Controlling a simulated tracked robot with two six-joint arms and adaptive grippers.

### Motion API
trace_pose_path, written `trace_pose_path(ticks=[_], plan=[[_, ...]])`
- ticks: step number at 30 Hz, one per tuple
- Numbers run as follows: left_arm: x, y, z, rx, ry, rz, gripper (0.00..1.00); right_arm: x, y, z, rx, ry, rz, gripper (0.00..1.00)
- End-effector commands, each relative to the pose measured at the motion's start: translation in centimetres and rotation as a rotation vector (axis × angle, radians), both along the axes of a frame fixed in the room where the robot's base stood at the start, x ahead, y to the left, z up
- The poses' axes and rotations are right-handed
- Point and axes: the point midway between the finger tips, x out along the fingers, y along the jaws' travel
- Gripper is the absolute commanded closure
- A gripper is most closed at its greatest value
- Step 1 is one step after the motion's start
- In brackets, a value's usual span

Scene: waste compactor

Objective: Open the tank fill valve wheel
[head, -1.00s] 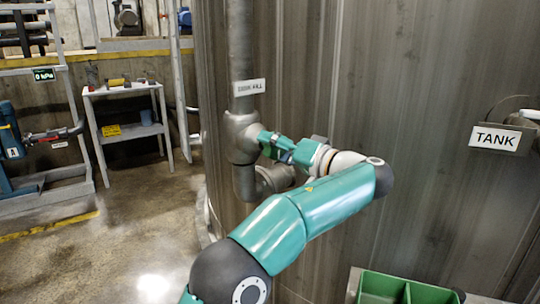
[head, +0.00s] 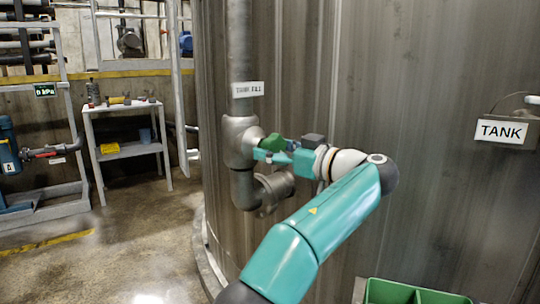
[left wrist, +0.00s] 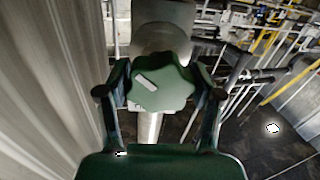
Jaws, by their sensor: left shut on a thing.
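The tank fill valve wheel (head: 273,143) is a green lobed handwheel on the grey valve body (head: 238,140), on the vertical pipe beside the tank. In the left wrist view the wheel (left wrist: 158,84) faces the camera, with a pale bar mark near its centre. My left gripper (head: 275,150) is at the wheel; in the left wrist view its two fingers (left wrist: 160,95) lie on either side of the rim, shut on it. The label "TANK FILL" (head: 247,89) is on the pipe above. My right gripper is not in view.
The large tank wall (head: 420,90) stands close behind the pipe. A "TANK" sign (head: 501,131) hangs at right. A green bin (head: 390,291) is at the bottom right. A small white table (head: 127,150) stands at left, with open floor before it.

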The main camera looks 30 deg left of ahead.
Motion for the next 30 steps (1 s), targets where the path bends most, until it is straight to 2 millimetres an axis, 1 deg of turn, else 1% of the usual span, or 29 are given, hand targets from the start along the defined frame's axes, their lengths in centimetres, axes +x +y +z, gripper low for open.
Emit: trace_pose_path(ticks=[1,12,18,24,30], plan=[[0.5,-0.5,-0.5,-0.004,-0.039,-0.015,0.69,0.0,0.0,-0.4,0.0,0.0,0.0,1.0],[0.6,-0.5,-0.4,-0.051,-0.381,-0.015,0.69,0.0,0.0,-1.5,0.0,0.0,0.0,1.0],[0.6,-0.5,-0.3,-0.072,-0.535,-0.015,0.69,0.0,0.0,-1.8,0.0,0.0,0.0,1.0],[0.7,-0.5,-0.3,-0.085,-0.639,-0.016,0.69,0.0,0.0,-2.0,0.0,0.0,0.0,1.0],[0.7,-0.5,-0.3,-0.093,-0.694,-0.016,0.69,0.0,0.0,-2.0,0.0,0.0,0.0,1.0]])
